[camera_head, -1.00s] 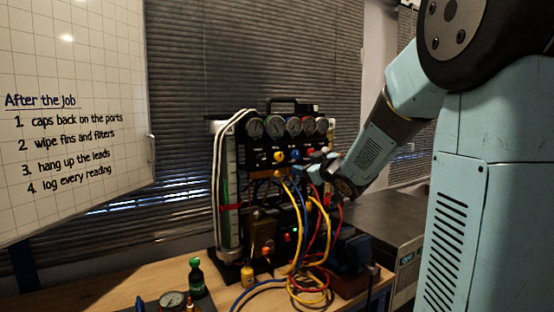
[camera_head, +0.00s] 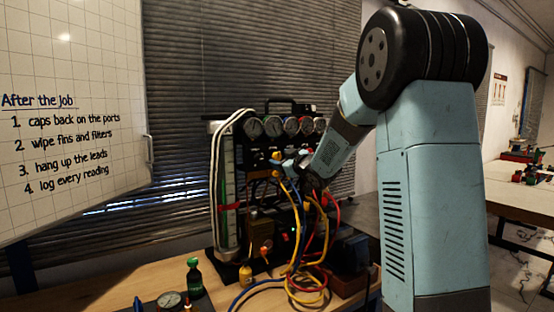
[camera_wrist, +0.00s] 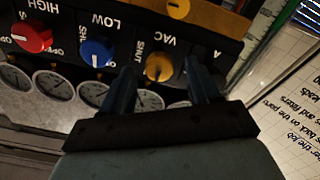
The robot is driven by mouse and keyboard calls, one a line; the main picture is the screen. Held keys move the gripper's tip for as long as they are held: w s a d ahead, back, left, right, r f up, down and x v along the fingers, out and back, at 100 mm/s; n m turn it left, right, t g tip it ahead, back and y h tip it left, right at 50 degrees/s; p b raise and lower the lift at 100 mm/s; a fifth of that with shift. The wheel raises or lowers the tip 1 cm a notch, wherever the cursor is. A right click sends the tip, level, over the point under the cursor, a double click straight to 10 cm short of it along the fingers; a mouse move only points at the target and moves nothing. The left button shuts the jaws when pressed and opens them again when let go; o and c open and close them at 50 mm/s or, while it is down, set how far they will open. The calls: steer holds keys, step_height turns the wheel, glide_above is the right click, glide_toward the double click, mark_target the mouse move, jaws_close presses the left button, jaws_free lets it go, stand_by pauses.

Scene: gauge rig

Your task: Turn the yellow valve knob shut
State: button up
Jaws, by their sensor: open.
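My gripper (camera_wrist: 160,68) is open in the wrist view. One finger is on each side of the yellow knob in the picture, with gaps visible. I cannot tell how deep the fingers reach or whether they touch it. In the head view, my gripper (camera_head: 290,164) is at the panel front, its fingers hard to make out.
A blue knob (camera_wrist: 97,52) and a red knob (camera_wrist: 32,37) are on the same panel. Several round gauges (camera_head: 272,127) line its top. Yellow, blue and red hoses (camera_head: 310,270) hang below. A green bottle (camera_head: 195,278) stands on the wooden bench (camera_head: 120,285).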

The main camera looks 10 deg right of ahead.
mark_target(277, 156)
steer(key=shift+x, duration=1.4)
steer(key=c, duration=1)
steer(key=shift+a, duration=0.2)
steer(key=shift+c, duration=0.2)
steer(key=shift+d, duration=0.15)
